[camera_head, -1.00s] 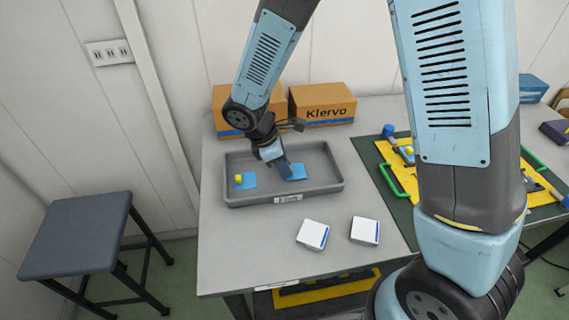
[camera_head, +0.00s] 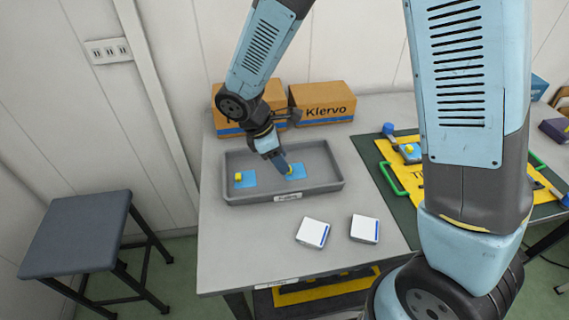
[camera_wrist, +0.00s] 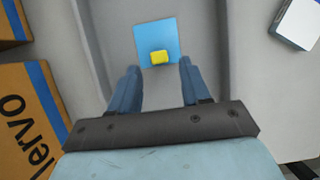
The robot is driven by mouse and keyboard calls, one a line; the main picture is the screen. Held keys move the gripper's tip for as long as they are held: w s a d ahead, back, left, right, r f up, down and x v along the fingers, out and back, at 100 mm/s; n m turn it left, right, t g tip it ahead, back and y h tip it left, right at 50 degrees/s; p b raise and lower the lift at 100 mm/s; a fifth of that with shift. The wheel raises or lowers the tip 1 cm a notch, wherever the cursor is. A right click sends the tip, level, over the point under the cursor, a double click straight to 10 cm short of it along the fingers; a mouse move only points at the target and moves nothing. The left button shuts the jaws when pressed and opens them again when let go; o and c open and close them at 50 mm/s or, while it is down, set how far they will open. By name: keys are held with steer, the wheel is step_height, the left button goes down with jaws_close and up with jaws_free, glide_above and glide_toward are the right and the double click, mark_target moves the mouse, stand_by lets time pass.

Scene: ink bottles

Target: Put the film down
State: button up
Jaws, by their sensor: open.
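The film, a blue square sheet with a yellow tab, lies flat in the grey tray; it shows in the wrist view (camera_wrist: 155,38) and in the head view (camera_head: 297,172). Its yellow tab (camera_wrist: 159,57) lies between and just beyond my fingertips in the wrist view. My gripper (camera_wrist: 158,72) is open, with a finger on either side and nothing held. In the head view my gripper (camera_head: 283,168) is low over the tray's right half, beside the film. A second blue film (camera_head: 246,180) with a yellow tab lies in the tray's left half. The tray (camera_head: 262,197) carries a label.
Two white square boxes (camera_head: 313,233) (camera_head: 364,229) stand on the table in front of the tray. Cardboard boxes (camera_head: 322,104) stand behind it. A yellow board (camera_head: 408,176) with green handles lies on a dark mat at right. The table's front left is clear.

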steer(key=v, duration=0.9)
steer(key=shift+r, duration=0.45)
step_height(320, 180, up, 6)
steer(key=m+y, duration=0.1)
steer(key=m, duration=0.4)
glide_above(300, 171)
steer(key=s+d+r+m+t+y, duration=0.1)
steer(key=s+d+r+m+y, duration=0.1)
steer(key=d+r+m, duration=0.6)
steer(key=s+d+r+m+t, duration=0.1)
steer(key=s+d+r+m, duration=0.1)
steer(key=s+d+m, duration=0.2)
steer(key=s+d+r+m+t+y, duration=0.1)
steer(key=s+d, duration=0.4)
steer(key=d, duration=0.6)
steer(key=m+t, duration=0.1)
steer(key=m, duration=0.1)
steer(key=shift+s+r+m+t, duration=0.15)
steer(key=shift+r+m+t, duration=0.15)
steer(key=shift+r+m, duration=0.1)
